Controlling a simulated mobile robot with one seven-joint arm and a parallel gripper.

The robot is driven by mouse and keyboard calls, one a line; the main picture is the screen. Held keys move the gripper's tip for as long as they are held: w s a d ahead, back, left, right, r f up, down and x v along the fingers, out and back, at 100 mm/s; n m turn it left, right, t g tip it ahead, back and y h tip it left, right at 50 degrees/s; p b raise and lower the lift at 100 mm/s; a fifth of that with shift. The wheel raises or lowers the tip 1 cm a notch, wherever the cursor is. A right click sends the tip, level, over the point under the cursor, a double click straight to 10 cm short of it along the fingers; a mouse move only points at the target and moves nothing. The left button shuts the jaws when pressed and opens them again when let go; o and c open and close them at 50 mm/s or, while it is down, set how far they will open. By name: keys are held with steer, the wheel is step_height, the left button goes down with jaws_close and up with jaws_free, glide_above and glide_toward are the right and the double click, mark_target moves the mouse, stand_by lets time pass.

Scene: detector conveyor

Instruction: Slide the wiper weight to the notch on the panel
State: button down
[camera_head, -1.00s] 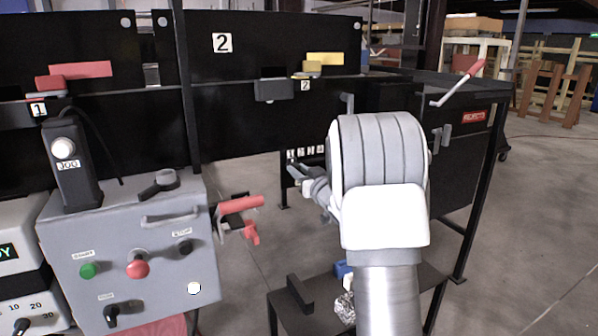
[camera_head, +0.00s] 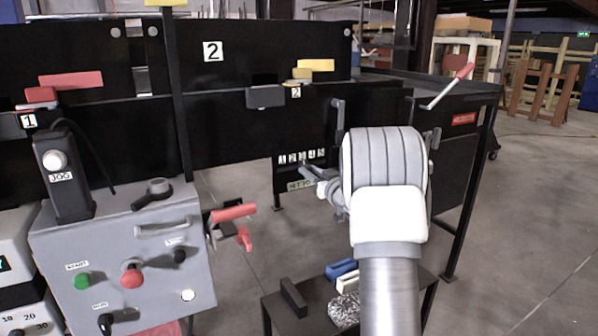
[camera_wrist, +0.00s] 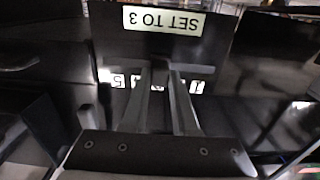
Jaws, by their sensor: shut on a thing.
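The small dark panel with a row of white number tags (camera_head: 300,157) hangs under the conveyor in the head view. A pale label (camera_head: 299,185) is below the tags. In the wrist view the panel is upside down, and its label reads "SET TO 3" (camera_wrist: 162,21). My gripper (camera_head: 304,171) is at the front of this panel, between tags and label. In the wrist view my gripper (camera_wrist: 167,68) is shut on a small dark piece, apparently the wiper weight; its shape is hard to make out. The fingers cover the middle tags; the "5" (camera_wrist: 118,80) and "1" (camera_wrist: 196,87) show beside them.
A grey control box (camera_head: 125,255) with buttons stands at left, with a red-handled clamp (camera_head: 232,213) at its side. A low dark table (camera_head: 285,320) holds a blue block (camera_head: 341,268) and other pieces. A red-tipped lever (camera_head: 452,84) juts out at right.

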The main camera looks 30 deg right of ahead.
steer(key=c, duration=0.7)
jaws_free()
steer(key=s+p, duration=0.1)
steer(key=s, duration=1)
steer(key=s+p, duration=0.1)
steer(key=s, duration=0.5)
steer(key=shift+s+d+p, duration=0.2)
steer(key=shift+d+p, duration=0.1)
